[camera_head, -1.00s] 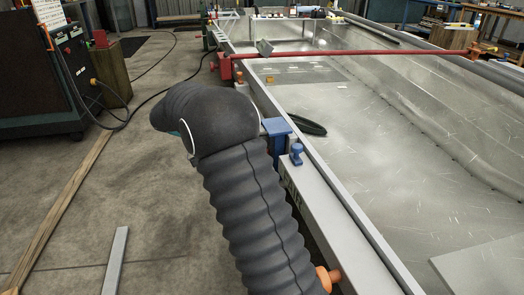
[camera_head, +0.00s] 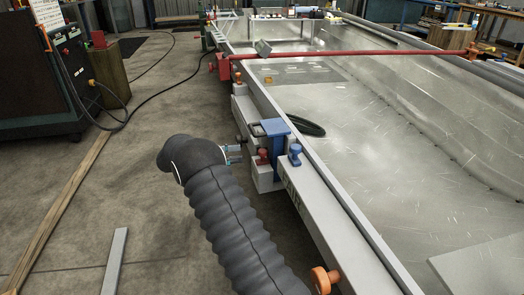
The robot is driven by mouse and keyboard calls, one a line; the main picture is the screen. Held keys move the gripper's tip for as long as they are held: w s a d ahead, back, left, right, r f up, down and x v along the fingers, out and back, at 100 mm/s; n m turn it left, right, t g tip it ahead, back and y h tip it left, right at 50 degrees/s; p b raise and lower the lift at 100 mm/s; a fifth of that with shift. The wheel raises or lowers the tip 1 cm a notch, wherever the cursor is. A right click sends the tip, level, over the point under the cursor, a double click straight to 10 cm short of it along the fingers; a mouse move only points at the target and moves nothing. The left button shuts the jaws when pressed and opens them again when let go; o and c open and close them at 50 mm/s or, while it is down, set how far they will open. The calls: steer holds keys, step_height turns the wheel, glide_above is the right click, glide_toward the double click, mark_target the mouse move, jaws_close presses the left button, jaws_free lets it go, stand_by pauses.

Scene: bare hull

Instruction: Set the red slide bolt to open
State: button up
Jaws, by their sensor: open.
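A small red knob (camera_head: 263,157), likely the red slide bolt's handle, stands on a light grey block at the left side of the hull's edge rail. It is just left of a blue bracket (camera_head: 276,128) and a blue knob (camera_head: 295,155). My gripper (camera_head: 240,153) is open and empty, its slim fingers pointing right toward the red knob with a small gap. My dark ribbed arm sleeve covers the lower middle of the view. The bolt's own bar and its position cannot be made out.
An orange knob (camera_head: 324,280) sticks out lower on the rail. A long red clamp bar (camera_head: 350,53) crosses the hull farther back. A dark coil (camera_head: 308,129) lies in the hull behind the blue bracket. The floor (camera_head: 130,200) left of the arm is mostly clear.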

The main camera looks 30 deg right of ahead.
mark_target(263, 150)
steer(key=p+x, duration=0.1)
steer(key=x, duration=0.8)
steer(key=shift+s+d, duration=0.1)
steer(key=shift+d, duration=0.25)
jaws_close()
